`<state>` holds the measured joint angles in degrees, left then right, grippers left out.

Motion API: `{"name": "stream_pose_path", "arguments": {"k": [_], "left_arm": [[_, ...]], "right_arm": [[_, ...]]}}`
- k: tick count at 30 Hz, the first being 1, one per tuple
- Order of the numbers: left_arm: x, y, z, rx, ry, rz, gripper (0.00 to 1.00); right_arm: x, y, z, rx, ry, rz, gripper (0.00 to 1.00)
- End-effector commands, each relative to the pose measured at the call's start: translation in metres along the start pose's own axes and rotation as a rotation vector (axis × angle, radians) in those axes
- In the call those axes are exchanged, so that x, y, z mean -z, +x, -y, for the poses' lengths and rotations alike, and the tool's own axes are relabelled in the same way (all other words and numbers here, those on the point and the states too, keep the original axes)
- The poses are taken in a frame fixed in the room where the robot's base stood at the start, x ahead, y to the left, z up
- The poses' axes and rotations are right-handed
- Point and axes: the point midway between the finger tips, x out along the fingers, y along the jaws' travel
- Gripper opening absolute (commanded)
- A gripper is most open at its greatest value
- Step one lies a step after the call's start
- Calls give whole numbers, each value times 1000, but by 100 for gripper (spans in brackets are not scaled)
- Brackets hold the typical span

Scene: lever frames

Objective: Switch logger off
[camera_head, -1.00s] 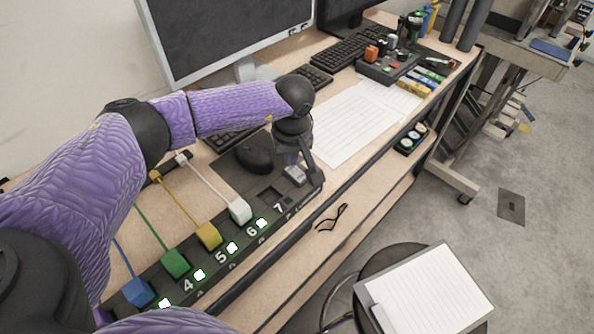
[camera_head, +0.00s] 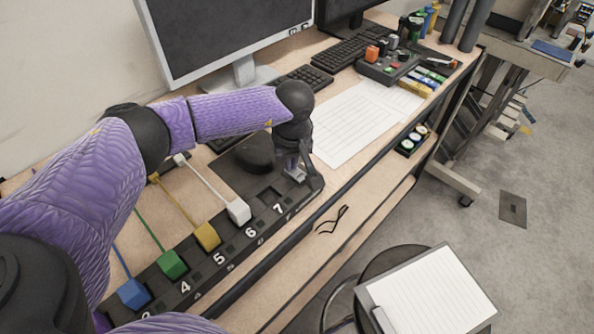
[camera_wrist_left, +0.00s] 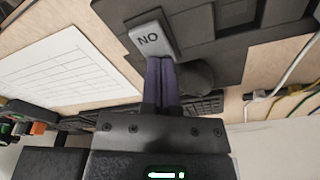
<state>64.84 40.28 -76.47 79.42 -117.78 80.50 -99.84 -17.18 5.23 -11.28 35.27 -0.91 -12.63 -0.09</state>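A dark lever panel (camera_head: 262,222) runs along the desk's front edge, with white numbers on it. The logger switch, a light grey rocker (camera_head: 297,175), sits at its far right end, partly hidden by my gripper. In the left wrist view the grey rocker (camera_wrist_left: 149,39) shows the letters of ON upside down. My left gripper (camera_head: 292,165) points down at the rocker. In the left wrist view its two purple fingers (camera_wrist_left: 160,65) are together, with their tips at the rocker's edge and nothing seen between them. The square lamps beside the numbers are dark. My right gripper is not in view.
Paper sheets (camera_head: 355,125) lie to the right. Glasses (camera_head: 333,220) lie on the lower shelf.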

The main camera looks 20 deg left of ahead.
Motion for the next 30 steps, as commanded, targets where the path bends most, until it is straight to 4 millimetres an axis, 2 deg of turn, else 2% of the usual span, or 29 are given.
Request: {"name": "stream_pose_path", "arguments": {"k": [5, 22, 30], "left_arm": [[0, -4, 0, 0, 1, 2, 0], [10, -68, 0, -1, 1, 0, 0], [10, -69, 0, 0, 0, 1, 0]], "right_arm": [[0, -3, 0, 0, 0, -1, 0], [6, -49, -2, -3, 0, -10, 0], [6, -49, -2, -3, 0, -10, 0]]}}
